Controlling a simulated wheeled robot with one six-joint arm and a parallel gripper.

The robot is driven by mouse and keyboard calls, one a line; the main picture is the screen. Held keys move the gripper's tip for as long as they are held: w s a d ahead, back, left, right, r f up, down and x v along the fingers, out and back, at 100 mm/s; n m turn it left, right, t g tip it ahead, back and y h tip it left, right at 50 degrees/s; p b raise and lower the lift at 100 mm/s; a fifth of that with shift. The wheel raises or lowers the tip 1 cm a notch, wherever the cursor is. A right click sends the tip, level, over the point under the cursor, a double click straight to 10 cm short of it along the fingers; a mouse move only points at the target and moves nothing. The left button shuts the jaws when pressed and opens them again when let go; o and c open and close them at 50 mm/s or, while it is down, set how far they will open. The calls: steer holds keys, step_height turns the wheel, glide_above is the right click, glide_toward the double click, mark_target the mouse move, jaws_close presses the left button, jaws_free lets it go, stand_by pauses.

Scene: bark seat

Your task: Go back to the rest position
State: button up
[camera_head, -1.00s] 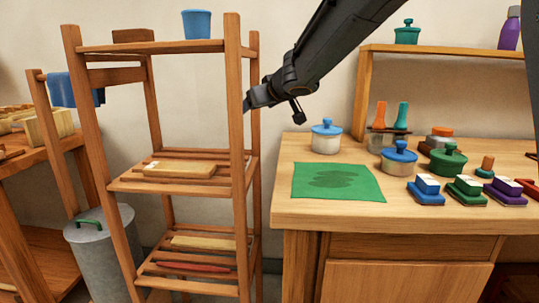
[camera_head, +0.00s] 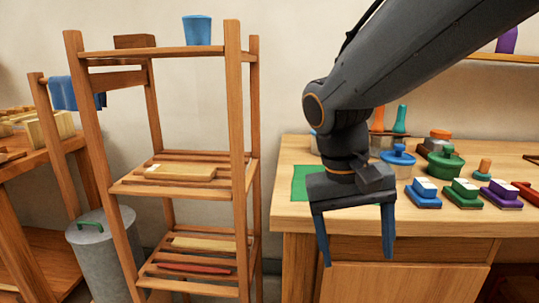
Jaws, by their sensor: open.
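My gripper (camera_head: 356,250) hangs pointing down in front of the front edge of the wooden table, right of the shelf rack. Its two blue-grey fingers are spread wide apart with nothing between them. My dark arm reaches in from the upper right and hides part of the table and the wall shelf.
The wooden rack (camera_head: 233,120) stands close on the left, with a board (camera_head: 180,172) on its middle shelf and a blue cup (camera_head: 197,30) on top.

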steer(key=s+a+f+n+y+b, duration=0.3)
steer(key=s+a+f+n, duration=0.15)
steer(key=f, duration=0.45)
steer(key=d+r+m+p, duration=0.3)
steer(key=d+r+p, duration=0.6)
steer(key=p, duration=0.9)
steer(key=shift+s+d+r+m, duration=0.15)
steer(key=shift+s+r+m, duration=0.15)
steer(key=shift+r, duration=0.3)
